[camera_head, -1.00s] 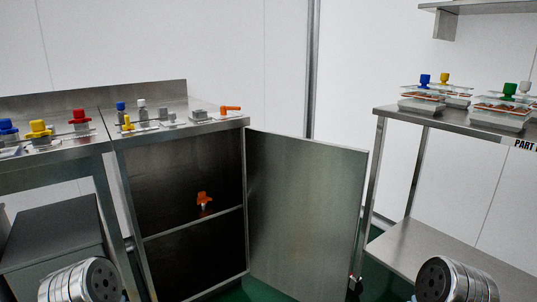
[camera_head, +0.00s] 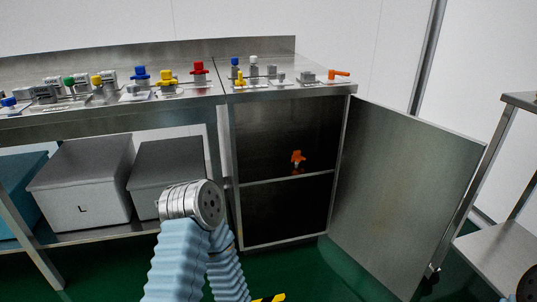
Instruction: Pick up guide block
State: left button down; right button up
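An orange-topped part (camera_head: 297,158) sits on the shelf inside the open cabinet. A small grey block (camera_head: 307,76) and an orange-handled part (camera_head: 338,74) stand on the counter above the cabinet, at its right end. I cannot tell which part is the guide block. My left arm rises from the bottom in a blue ribbed sleeve with a round metal joint, in front of the grey bins. Only a bit of my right arm shows at the lower right edge. Neither gripper's fingers are visible.
The cabinet door (camera_head: 400,190) stands open to the right. Several coloured-knob fixtures line the counter (camera_head: 170,103). Lidded grey bins (camera_head: 82,185) fill the shelf below at left. A metal rack (camera_head: 497,250) stands at right. Green floor shows in front of the cabinet.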

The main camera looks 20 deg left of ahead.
aim_at(45, 91)
jog(key=u, duration=2.1)
jog(key=i+j+z, duration=0.15)
jog(key=i, duration=0.25)
jog(key=j, duration=0.1)
